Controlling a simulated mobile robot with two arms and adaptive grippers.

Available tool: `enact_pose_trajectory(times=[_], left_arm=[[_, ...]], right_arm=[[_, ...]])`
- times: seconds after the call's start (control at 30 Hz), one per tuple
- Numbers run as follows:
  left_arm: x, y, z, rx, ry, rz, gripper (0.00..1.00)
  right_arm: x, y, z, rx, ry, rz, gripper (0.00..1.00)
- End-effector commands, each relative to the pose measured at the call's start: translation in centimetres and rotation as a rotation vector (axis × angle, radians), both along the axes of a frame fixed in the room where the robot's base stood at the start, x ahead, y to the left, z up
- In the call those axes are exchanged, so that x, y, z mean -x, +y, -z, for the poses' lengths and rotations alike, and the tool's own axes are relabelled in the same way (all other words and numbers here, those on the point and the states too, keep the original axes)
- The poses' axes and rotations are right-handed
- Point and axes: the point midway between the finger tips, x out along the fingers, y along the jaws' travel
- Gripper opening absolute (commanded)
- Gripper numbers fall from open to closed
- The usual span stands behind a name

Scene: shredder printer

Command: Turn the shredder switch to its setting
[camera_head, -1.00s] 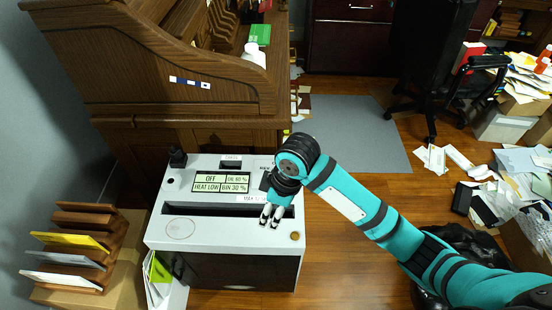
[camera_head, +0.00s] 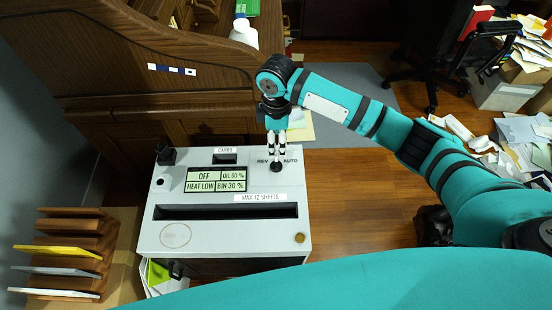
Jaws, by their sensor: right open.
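The shredder (camera_head: 215,240) is a light grey box with a dark front, standing at the left centre. Its display (camera_head: 217,180) reads OFF, OIL 60 %, HEAT LOW and BIN 30 %. The shredder switch (camera_head: 277,167) is a small dark knob at the top right, between the labels REV and AUTO. My right gripper (camera_head: 277,152) points down just behind and over the switch, its fingers slightly apart. Whether the fingertips touch the knob cannot be told. The knob's exact pointing direction is too small to read. My left gripper is not in view.
A wooden desk (camera_head: 130,50) stands right behind the shredder, with a white bottle (camera_head: 243,33) at its edge. A wooden paper sorter (camera_head: 70,255) is at the left. An office chair (camera_head: 440,50) and scattered papers lie to the right. Open floor (camera_head: 360,200) is right of the shredder.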

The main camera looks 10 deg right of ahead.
Motion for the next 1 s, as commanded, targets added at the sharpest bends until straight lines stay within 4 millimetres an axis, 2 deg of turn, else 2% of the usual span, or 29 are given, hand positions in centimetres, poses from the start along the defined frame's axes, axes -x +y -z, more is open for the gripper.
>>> enact_pose_trajectory(times=[0.1,0.3,0.5,0.7,0.93,1.0], left_arm=[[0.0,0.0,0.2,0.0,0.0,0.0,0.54],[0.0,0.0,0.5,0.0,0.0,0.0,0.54],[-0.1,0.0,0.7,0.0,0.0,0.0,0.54],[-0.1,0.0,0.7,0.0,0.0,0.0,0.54],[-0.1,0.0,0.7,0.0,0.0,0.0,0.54],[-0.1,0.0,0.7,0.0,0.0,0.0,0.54]], right_arm=[[0.1,0.0,2.8,0.001,0.003,0.001,0.6],[0.1,0.0,6.9,0.001,0.002,0.001,0.6],[0.0,0.1,9.6,0.0,-0.001,0.0,0.6],[0.0,0.1,10.5,-0.001,-0.002,0.0,0.6],[0.0,0.0,10.5,-0.001,-0.002,0.0,0.6],[0.0,0.0,10.5,-0.001,-0.002,0.0,0.5]])
